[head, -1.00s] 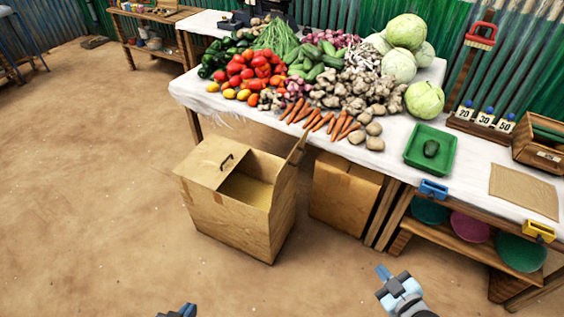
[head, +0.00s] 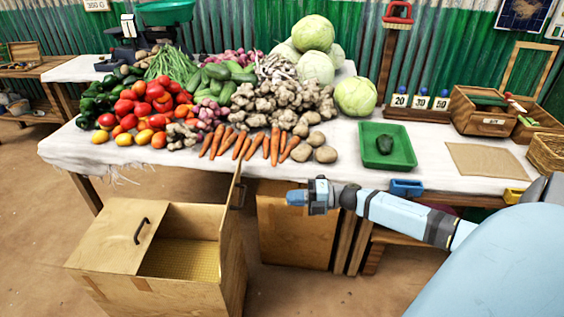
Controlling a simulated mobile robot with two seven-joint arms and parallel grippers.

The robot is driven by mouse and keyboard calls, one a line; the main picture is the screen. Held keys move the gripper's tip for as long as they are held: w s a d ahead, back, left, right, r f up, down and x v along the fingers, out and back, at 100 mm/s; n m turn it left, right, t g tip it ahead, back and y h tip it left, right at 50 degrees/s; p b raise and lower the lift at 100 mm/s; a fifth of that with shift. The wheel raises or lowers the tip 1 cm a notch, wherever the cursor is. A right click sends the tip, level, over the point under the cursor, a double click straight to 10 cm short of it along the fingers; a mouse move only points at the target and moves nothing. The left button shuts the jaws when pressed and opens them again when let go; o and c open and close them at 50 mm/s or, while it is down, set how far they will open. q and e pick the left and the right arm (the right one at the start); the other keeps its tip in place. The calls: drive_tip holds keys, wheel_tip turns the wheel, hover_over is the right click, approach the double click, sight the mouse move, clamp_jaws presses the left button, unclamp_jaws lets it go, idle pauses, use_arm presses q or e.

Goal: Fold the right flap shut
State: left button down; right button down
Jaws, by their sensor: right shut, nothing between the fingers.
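A cardboard-brown box (head: 165,290) stands on the ground in front of the stall, at the lower left. Its left flap (head: 118,236), with a dark handle, lies shut over the left part of the top. Its right flap (head: 233,204) stands up steeply at the right edge, seen nearly edge-on. The box's inside shows between them, with a yellowish floor. My right gripper (head: 290,198) is to the right of the right flap, apart from it, shut and empty, pointing left. My left gripper is not in view.
The stall table (head: 350,165) with a white cloth and vegetables lies behind the box. A second closed box (head: 298,232) stands under its front edge, behind my right gripper. A green tray (head: 400,150) sits near the table's front. Bare ground is left of the box.

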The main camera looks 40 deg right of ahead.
use_arm(q)
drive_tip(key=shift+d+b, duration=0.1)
drive_tip(key=shift+b, duration=0.5)
use_arm(e)
drive_tip(key=x, duration=1.1)
drive_tip(key=shift+w+a, duration=0.15)
